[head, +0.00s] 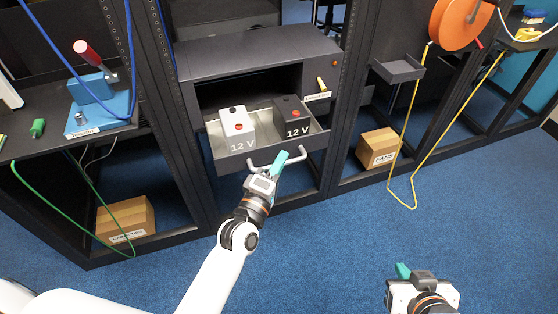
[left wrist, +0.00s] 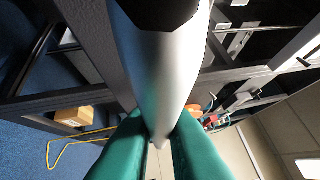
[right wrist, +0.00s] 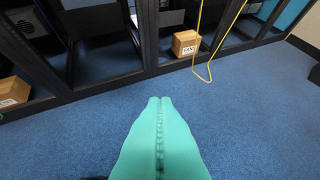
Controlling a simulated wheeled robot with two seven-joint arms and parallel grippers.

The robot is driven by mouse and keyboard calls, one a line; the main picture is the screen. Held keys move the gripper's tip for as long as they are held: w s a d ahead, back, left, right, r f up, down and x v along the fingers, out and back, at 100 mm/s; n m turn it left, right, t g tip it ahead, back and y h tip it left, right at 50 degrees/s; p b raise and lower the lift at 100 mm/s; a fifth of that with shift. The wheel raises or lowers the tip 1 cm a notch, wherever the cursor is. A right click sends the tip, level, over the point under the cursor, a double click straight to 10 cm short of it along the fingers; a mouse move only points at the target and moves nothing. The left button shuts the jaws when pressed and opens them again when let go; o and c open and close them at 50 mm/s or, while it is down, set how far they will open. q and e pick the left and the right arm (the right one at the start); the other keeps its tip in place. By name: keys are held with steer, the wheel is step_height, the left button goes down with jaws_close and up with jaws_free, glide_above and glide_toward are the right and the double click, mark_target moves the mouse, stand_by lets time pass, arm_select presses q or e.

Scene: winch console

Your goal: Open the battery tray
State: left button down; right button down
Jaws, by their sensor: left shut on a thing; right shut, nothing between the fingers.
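The battery tray (head: 239,145) is a grey drawer that stands pulled out from the dark console cabinet. A white 12 V battery (head: 237,124) and a black 12 V battery (head: 292,117) stand in it. A pale bar handle (head: 262,167) runs across its front. My left gripper (head: 281,163) is shut on the handle, which fills the space between the green fingers in the left wrist view (left wrist: 160,135). My right gripper (head: 403,271) is shut and empty, low over the blue floor at the lower right; its closed fingers show in the right wrist view (right wrist: 159,110).
A yellow cable (head: 411,180) hangs from an orange reel (head: 459,22). The blue floor in front is clear.

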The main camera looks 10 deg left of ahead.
arm_select(q)
steer(key=c, duration=1.5)
jaws_free()
